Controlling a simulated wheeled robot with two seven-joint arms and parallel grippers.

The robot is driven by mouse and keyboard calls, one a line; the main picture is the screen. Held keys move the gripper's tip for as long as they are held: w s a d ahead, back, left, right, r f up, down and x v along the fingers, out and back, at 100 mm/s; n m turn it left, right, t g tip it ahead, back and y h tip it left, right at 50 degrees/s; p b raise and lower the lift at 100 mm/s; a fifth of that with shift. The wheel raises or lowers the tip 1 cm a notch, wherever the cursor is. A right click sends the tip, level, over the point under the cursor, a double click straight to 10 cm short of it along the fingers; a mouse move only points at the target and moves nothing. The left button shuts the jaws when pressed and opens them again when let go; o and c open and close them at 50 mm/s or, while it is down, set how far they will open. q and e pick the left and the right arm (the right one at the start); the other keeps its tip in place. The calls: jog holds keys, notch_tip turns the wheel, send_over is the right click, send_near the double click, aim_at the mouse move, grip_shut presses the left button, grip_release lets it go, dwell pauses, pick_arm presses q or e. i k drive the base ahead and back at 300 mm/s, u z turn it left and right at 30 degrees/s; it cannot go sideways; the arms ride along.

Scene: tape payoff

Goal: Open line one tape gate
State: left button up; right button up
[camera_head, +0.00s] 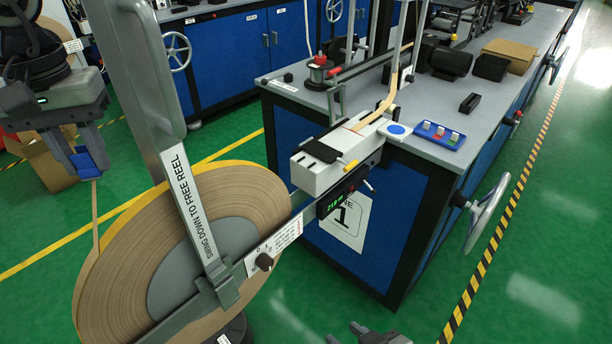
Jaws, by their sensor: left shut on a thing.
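The grey tape gate (190,200), lettered "SWING DOWN TO FREE REEL", stands raised across the face of the big brown tape reel (120,290). Its lower end is at a bracket near the reel's middle, and its wide grey upper part (135,75) reaches the top edge. My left gripper (80,168) is left of the gate, apart from it, and shut on a blue tab (90,160). A strip of tape (95,215) runs from the tab down to the reel. My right gripper (368,336) shows only partly at the bottom edge; its jaws are unclear.
A blue bench (400,200) marked line 1 stands right of the reel. It carries a white tape head (325,178) with a green display (342,202) and a blue button panel (438,134). A handwheel (487,213) juts from its right side. Green floor is clear at right.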

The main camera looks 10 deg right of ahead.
aim_at(325, 153)
jog(key=u, duration=1.3)
jog(key=k, duration=1.2)
jog(key=z, duration=0.75)
jog(key=i, duration=0.55)
jog(key=z, duration=0.1)
